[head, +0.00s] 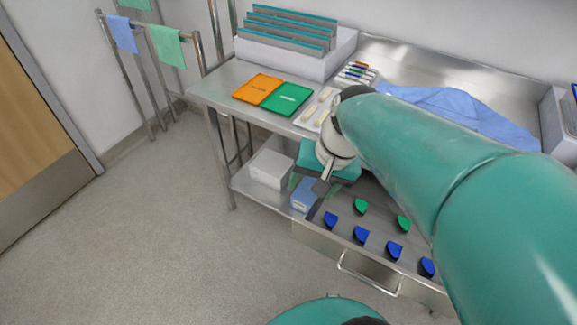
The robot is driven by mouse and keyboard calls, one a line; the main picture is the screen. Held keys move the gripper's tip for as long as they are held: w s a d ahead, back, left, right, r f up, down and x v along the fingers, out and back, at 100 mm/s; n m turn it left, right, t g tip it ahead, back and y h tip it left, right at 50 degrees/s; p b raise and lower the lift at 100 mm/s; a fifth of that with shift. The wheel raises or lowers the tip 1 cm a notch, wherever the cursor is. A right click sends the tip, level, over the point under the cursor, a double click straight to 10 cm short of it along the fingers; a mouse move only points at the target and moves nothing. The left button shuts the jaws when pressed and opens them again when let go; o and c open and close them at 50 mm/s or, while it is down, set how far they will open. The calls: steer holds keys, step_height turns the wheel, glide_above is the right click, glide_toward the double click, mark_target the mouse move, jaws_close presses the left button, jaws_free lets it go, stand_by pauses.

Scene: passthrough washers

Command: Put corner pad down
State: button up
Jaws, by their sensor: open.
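Several small blue pads with a rounded-corner shape lie in an open metal drawer, one of them at the front left (330,220). Green pads of the same shape lie behind them, one near the middle (360,206). My gripper (322,188) points down over the left end of the drawer (345,242), left of the green pad. It is open, and I see no pad between its fingers, though they are small and partly hidden. My teal arm covers the right part of the drawer.
The steel table (215,92) holds an orange tray (258,88), a green tray (285,98), a rack (290,35) and blue cloth (455,108). A white box (271,168) stands on the lower shelf. The floor at left is clear.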

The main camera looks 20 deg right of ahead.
steer(key=s+a+r+n+t+h, duration=0.2)
steer(key=s+a+r+n+t, duration=0.1)
steer(key=a+r+n, duration=0.1)
steer(key=shift+a+r+n, duration=0.25)
steer(key=shift+r+n, duration=0.35)
steer(key=shift+n, duration=0.3)
steer(key=shift+s, duration=0.1)
stand_by(0.3)
